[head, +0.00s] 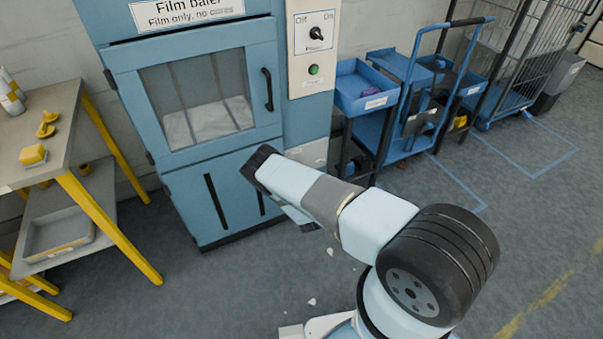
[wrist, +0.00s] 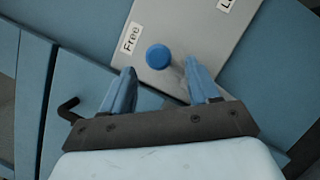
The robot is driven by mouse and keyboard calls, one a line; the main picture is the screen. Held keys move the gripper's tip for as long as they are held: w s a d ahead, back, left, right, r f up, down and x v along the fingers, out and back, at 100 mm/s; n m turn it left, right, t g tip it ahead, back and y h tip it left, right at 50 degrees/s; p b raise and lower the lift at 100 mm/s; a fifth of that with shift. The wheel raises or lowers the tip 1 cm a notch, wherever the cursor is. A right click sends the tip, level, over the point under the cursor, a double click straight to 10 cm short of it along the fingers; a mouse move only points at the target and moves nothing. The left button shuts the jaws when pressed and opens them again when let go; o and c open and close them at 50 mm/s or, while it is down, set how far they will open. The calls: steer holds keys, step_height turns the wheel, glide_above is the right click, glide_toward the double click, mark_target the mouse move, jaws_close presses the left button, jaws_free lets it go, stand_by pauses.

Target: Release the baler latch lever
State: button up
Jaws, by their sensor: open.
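The film baler (head: 222,80) is a blue cabinet with its windowed door shut. In the wrist view, the latch lever's round blue knob (wrist: 159,56) stands on a grey plate (wrist: 185,25), close to a "Free" label (wrist: 131,37). A second label (wrist: 225,4), starting with "L", is cut off at the top edge. My gripper (wrist: 161,68) is open, its two blue fingers pointing at the plate. The knob appears just ahead of the gap between the fingertips, not gripped. In the head view, the grey plate (head: 312,152) shows partly behind my arm, and the knob is hidden.
A power panel (head: 314,45) with a switch and green button is above the plate. A black door handle (head: 267,89) sticks out nearby. Blue carts (head: 395,122) stand to the right, a yellow-legged table (head: 50,125) to the left. Floor in front is mostly clear.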

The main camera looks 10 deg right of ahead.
steer(key=v, duration=0.9)
steer(key=shift+f, duration=0.1)
